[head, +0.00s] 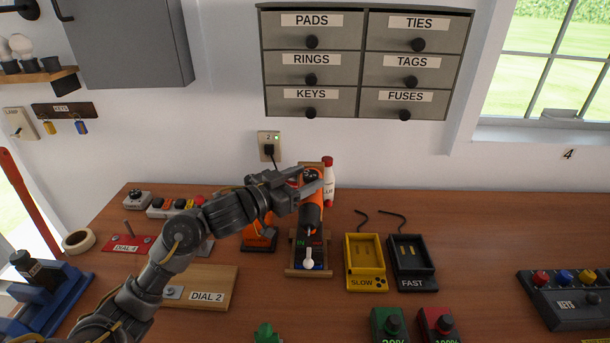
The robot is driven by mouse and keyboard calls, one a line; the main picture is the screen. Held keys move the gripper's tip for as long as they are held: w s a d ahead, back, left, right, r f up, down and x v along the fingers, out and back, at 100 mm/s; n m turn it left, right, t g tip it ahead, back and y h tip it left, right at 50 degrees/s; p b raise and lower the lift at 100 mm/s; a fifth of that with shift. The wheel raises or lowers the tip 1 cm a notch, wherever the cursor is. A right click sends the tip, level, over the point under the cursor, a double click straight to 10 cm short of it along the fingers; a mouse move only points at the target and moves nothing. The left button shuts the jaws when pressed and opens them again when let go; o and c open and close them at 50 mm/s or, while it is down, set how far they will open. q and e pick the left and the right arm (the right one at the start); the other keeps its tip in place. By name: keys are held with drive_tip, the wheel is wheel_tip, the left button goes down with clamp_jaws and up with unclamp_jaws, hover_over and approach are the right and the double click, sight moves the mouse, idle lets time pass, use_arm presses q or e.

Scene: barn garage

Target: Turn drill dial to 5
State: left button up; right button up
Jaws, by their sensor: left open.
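An orange and black drill (312,215) stands in a wooden holder (309,272) on the workbench. A dark dial (310,174) with pale marks shows at its upper end; the number it points to is too small to read. My left gripper (313,180) reaches in from the left, its two fingers open at the dial and the drill's top. The fingers cover part of the dial, and I cannot tell whether they touch it. My right gripper is not in view.
A red and white bottle (328,180) stands close behind the drill. Yellow SLOW (364,284) and black FAST (413,282) chargers sit to its right. A DIAL 2 board (225,278) lies under my left arm. The bench between FAST and the KEYS box (566,310) is clear.

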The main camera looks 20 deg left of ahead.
use_arm(q)
drive_tip(key=shift+w+d, duration=0.2)
drive_tip(key=shift+w, duration=0.15)
